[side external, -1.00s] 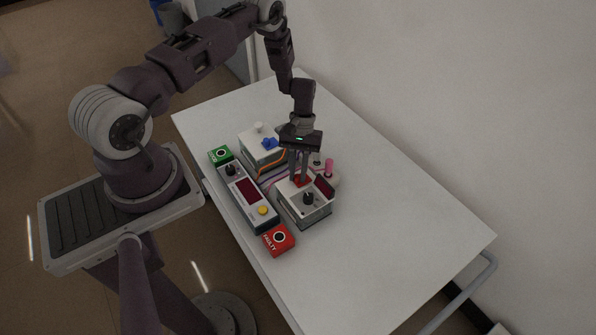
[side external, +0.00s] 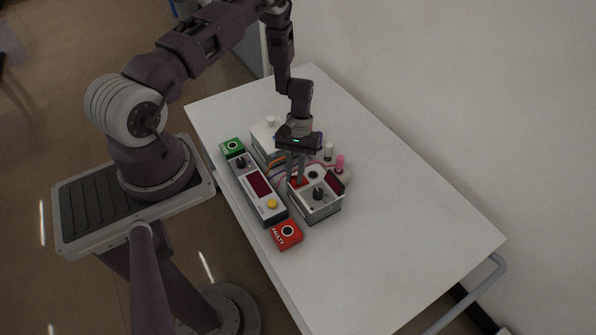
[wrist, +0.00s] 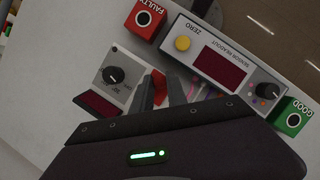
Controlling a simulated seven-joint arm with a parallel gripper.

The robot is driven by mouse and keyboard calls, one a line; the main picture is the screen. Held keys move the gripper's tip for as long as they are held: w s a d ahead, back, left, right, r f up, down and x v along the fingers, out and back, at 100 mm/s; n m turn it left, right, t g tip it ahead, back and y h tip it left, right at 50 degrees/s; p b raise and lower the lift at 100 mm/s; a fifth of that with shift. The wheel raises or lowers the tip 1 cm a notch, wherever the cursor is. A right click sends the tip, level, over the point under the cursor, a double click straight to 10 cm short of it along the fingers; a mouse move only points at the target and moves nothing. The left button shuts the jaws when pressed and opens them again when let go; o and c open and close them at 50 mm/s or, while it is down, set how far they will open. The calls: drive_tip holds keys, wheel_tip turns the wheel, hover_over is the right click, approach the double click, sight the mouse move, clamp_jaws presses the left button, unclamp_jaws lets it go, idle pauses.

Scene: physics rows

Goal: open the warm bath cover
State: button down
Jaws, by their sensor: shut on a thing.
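A white box (side external: 318,207) with a black knob and a dark red display sits on the table; it also shows in the wrist view (wrist: 125,60). A red piece (wrist: 158,82) is at its edge, between my gripper's fingers in the wrist view. My gripper (side external: 296,182) is low over the box's left part, shut on the red piece. A dark round spot (side external: 313,174) shows on the box top right of the fingers. A second pale box (side external: 263,136) stands behind, partly hidden by my gripper. Which box is the warm bath cannot be told.
A sensor readout (side external: 258,188) with a yellow button lies left of the box. A green GOOD block (side external: 232,148) and red FAULTY block (side external: 287,235) stand at its ends. A white probe (side external: 328,150) and pink probe (side external: 340,162) stand behind. The table's right side is clear.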

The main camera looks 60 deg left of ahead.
drive_tip(key=c, duration=1.3)
unclamp_jaws()
drive_tip(key=shift+s, duration=0.25)
drive_tip(key=v, duration=0.7)
drive_tip(key=shift+w, duration=0.1)
